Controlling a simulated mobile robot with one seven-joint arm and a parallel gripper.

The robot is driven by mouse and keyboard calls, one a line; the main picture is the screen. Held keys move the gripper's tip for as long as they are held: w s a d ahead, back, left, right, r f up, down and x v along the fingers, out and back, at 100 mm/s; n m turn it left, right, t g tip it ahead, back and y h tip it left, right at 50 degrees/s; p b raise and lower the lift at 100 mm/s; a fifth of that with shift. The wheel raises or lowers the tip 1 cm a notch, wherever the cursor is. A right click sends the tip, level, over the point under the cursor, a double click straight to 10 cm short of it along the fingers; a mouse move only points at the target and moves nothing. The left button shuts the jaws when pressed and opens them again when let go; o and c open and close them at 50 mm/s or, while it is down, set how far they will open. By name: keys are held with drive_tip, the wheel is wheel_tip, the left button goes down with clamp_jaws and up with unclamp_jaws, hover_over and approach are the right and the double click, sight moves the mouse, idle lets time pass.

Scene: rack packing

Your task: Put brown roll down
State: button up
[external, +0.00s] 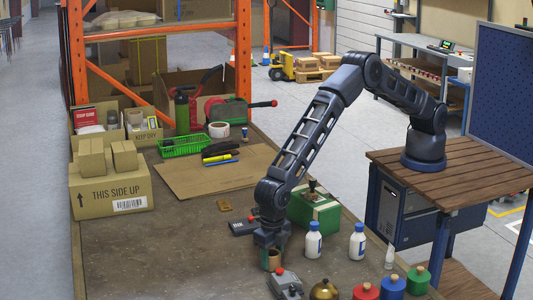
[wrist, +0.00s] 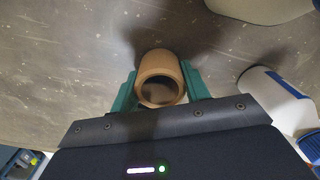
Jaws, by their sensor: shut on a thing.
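The brown roll (wrist: 160,68) is between the green fingers of my gripper (wrist: 160,92) in the wrist view. The gripper is shut on it, and its hollow open end faces the camera. In the external view my gripper (external: 271,260) points down low over the near part of the table, with the brown roll (external: 274,258) partly hidden by the fingers. I cannot tell whether the roll touches the table (external: 180,255).
Two white bottles (external: 313,240) (external: 357,242) and a green box (external: 315,210) stand to the right. A grey device (external: 285,283) and a brass bell (external: 323,290) are close in front. A black device (external: 243,227) lies behind. The table to the left is bare.

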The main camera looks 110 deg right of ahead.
sight(272, 253)
drive_tip(key=o, duration=1)
drive_tip(key=shift+f, duration=0.1)
wheel_tip(272, 253, up, 12)
drive_tip(key=shift+r, duration=0.2)
drive_tip(key=s+d+r+m+t, duration=0.1)
drive_tip(key=s+d+r+m, duration=0.15)
drive_tip(key=d+r, duration=0.4)
drive_tip(key=s+d+r+m, duration=0.2)
drive_tip(key=s+d+r, duration=0.2)
drive_tip(key=r, duration=0.6)
drive_tip(key=s+d+r+m+t, duration=0.1)
drive_tip(key=s+d+r+m, duration=0.5)
drive_tip(key=s+d+r, duration=0.8)
drive_tip(key=s+d+r+m+t, duration=0.1)
drive_tip(key=s+d+m, duration=0.35)
drive_tip(key=s, duration=0.85)
drive_tip(key=s+d+r+m+t, duration=0.1)
drive_tip(key=s+d+m, duration=0.35)
drive_tip(key=s, duration=0.95)
drive_tip(key=s+d+f+m, duration=0.1)
drive_tip(key=s, duration=0.2)
drive_tip(key=s+d+f+m, duration=0.1)
drive_tip(key=s+f, duration=0.1)
drive_tip(key=s, duration=0.2)
drive_tip(key=s+d+f+m, duration=0.1)
drive_tip(key=s+m, duration=0.1)
drive_tip(key=s, duration=0.1)
drive_tip(key=shift+s+f+t, duration=0.15)
drive_tip(key=shift+s+t, duration=0.15)
